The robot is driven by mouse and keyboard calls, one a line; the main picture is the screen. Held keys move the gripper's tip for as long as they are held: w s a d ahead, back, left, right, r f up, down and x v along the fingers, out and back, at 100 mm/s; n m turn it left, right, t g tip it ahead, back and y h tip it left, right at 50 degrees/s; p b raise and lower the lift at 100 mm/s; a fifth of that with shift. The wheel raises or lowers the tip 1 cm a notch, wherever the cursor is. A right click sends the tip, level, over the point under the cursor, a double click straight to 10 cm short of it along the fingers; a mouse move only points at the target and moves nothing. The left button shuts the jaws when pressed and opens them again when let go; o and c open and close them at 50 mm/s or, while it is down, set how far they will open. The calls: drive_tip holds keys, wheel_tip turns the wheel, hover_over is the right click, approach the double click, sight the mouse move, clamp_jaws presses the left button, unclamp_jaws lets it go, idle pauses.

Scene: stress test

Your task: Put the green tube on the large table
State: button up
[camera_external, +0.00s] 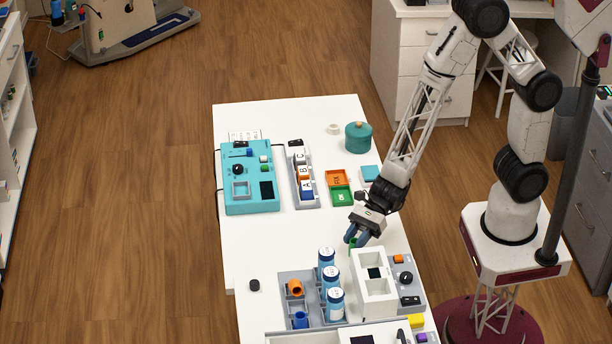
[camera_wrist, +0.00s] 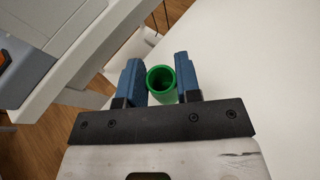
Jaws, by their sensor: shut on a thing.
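A green tube (camera_wrist: 161,83) is between the two blue fingers of my gripper (camera_wrist: 161,80) in the wrist view, its round open end facing the camera. In the external view my gripper (camera_external: 352,239) is low at the right side of the large white table (camera_external: 250,120), and a bit of the green tube (camera_external: 353,244) shows at the fingertips. My gripper is shut on the tube. White table surface (camera_wrist: 265,60) lies to the right of the tube in the wrist view. I cannot tell whether the tube touches the table.
A white two-well box (camera_external: 375,287) stands just in front of my gripper. A grey rack (camera_external: 310,285) with blue-and-white bottles, an orange tube (camera_external: 296,288) and a blue tube (camera_external: 300,319) is to its left. Green and orange trays (camera_external: 340,195) lie behind. The table is clear left of the gripper.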

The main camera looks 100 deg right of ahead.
drive_tip(key=shift+f, duration=0.7)
drive_tip(key=shift+f, duration=0.15)
drive_tip(key=o, duration=1.1)
drive_tip(key=shift+c, duration=0.2)
drive_tip(key=v, duration=1.2)
